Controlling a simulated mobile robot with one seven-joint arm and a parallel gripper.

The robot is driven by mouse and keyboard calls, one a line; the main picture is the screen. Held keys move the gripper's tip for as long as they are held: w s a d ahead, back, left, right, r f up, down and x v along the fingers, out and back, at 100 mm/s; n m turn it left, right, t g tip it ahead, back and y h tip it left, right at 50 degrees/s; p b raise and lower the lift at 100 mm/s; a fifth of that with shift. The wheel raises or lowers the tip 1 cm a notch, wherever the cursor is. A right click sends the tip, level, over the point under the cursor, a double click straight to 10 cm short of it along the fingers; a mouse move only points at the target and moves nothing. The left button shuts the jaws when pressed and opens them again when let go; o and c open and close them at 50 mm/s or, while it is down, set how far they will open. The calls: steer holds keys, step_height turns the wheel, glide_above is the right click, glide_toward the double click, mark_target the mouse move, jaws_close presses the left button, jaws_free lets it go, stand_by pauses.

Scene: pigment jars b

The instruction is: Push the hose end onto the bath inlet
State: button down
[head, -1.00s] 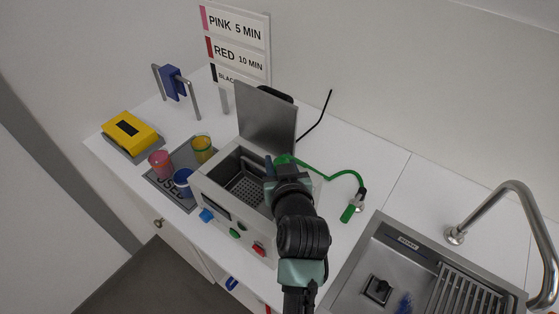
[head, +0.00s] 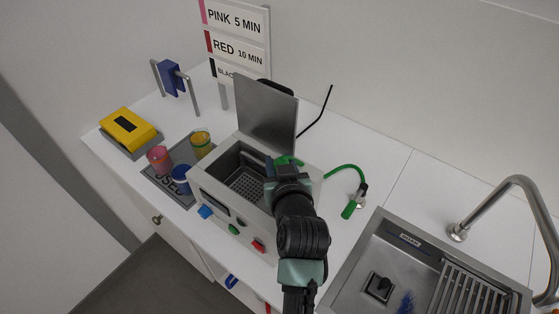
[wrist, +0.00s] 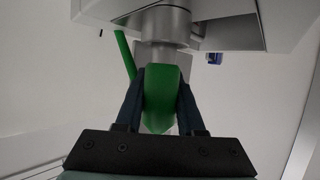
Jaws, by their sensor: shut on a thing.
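The bath (head: 216,196) is a grey steel box with its lid (head: 266,115) raised and a perforated basket inside. In the wrist view, my gripper (wrist: 160,92) is shut on the green hose end (wrist: 161,88), with one dark finger on each side. A grey round fitting that looks like the bath inlet (wrist: 166,55) is directly above the hose end in that view. The two meet or nearly meet; I cannot tell how far one is over the other. In the head view, my arm covers the hose end and the inlet.
The green hose (head: 345,167) runs to a tap fitting (head: 361,193) right of the bath. A sink (head: 375,247) with a curved faucet (head: 530,190) stands farther right. Coloured jars (head: 181,178) stand on a grey mat left of the bath, near a yellow device (head: 128,127).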

steer(key=shift+f+b, duration=0.5)
steer(key=shift+f, duration=0.15)
steer(key=shift+c, duration=2.2)
jaws_free()
steer(key=shift+s, duration=0.15)
steer(key=b+v, duration=0.2)
steer(key=v, duration=1)
steer(key=shift+s+d+b, duration=0.15)
steer(key=shift+s+b, duration=0.2)
steer(key=shift+r, duration=0.25)
